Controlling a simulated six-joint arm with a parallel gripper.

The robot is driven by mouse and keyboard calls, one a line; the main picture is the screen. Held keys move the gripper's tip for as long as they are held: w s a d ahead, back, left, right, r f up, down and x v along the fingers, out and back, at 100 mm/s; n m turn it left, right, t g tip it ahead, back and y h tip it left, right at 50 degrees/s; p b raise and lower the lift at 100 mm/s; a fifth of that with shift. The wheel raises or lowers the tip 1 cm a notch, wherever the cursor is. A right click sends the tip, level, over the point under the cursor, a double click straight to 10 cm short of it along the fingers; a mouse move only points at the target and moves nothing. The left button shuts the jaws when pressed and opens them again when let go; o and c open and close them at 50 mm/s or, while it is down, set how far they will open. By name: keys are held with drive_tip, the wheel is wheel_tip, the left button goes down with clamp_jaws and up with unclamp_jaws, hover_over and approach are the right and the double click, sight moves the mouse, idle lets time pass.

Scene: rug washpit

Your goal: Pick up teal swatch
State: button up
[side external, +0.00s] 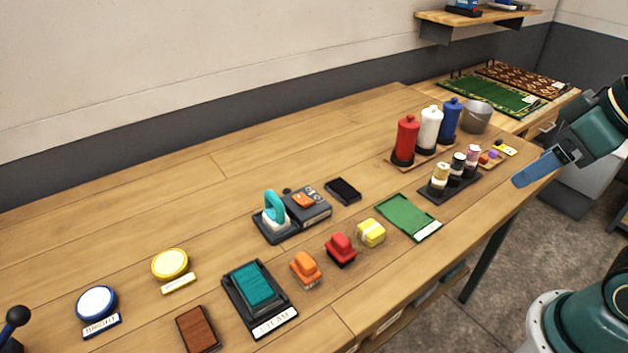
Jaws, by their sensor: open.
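A flat teal piece (255,284), which looks like the teal swatch, lies in a black tray (236,306) at the front of the wooden table. A white label with dark lettering, seemingly "STEAM", is on the tray's front edge. My gripper (524,177) is at the right, above the table's right edge and far from the teal piece. Its blue fingers are open, and nothing shows between them; from this side they overlap.
Orange (306,269), red (341,248) and yellow (371,232) blocks stand right of the tray. A brown block (198,329) lies left. A teal-handled tool (275,212) stands behind. Tall bottles (405,141) and small jars (440,177) stand towards my gripper. The table's back left is clear.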

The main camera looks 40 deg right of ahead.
idle(0.4)
drive_tip(key=w+a+r+n+g, duration=0.25)
drive_tip(key=w+a+n, duration=0.25)
drive_tip(key=w+n, duration=0.45)
drive_tip(key=n+g, duration=0.3)
drive_tip(key=n, duration=2.4)
hover_over(253, 284)
wheel_tip(253, 284, down, 14)
drive_tip(key=shift+m, duration=0.25)
drive_tip(key=shift+f, duration=4.2)
drive_tip(key=shift+f, duration=0.1)
